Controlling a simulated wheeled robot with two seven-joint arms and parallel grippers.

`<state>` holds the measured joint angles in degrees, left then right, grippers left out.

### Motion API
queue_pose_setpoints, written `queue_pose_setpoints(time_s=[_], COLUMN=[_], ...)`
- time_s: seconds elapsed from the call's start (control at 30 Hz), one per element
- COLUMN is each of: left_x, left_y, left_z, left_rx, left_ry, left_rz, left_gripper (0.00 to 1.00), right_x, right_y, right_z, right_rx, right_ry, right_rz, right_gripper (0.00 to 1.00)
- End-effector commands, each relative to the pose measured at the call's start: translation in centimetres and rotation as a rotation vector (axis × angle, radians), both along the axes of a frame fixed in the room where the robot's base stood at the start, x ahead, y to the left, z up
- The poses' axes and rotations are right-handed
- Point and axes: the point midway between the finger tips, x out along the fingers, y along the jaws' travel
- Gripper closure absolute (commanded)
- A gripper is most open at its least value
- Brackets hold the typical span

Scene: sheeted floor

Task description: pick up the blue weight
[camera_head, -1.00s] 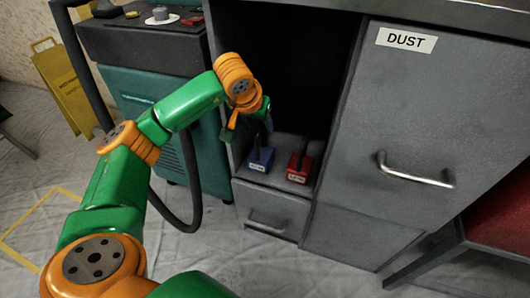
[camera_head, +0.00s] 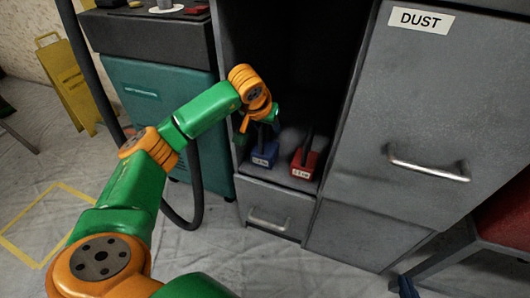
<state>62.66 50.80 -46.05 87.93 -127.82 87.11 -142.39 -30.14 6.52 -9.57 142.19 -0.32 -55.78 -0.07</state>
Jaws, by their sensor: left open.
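The blue weight (camera_head: 264,155) has a pale label on its front and stands on the floor of an open cabinet compartment (camera_head: 300,182). My left gripper (camera_head: 272,124) reaches into the compartment from the left and is just above the blue weight, around or close to its upright handle. The gripper is open; its fingers are small and partly hidden by the orange wrist, so I cannot tell whether they touch the handle. A red weight (camera_head: 304,163) with a dark handle stands just right of the blue one. My right gripper is not in view.
A grey door labelled DUST (camera_head: 422,95) with a bar handle is right of the compartment. A drawer (camera_head: 270,215) is below it. A teal machine (camera_head: 155,112) with a dark hose stands at left. A yellow floor sign (camera_head: 66,82) is farther left. A red-seated chair (camera_head: 505,222) is at right.

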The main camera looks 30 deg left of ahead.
Motion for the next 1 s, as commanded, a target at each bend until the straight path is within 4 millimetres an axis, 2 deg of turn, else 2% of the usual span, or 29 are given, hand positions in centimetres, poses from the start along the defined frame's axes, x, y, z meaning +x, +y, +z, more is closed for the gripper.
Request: queue_pose_setpoints(time_s=[0.03,0.2,1.0], left_x=[0.0,0.0,0.0], left_y=[0.0,0.0,0.01], left_z=[0.01,0.02,0.05], left_rx=[0.0,0.0,0.0], left_ry=[0.0,0.0,-0.001], left_rz=[0.0,0.0,0.001], left_gripper=[0.53,0.99,1.0], right_x=[-0.01,-0.02,-0.02], right_y=[0.0,-0.01,-0.04], right_z=[-0.01,-0.03,-0.05], right_rx=[0.0,0.0,0.0], right_ry=[0.001,0.002,0.003], right_rz=[0.0,0.0,-0.001], right_gripper=[1.0,1.0,1.0])
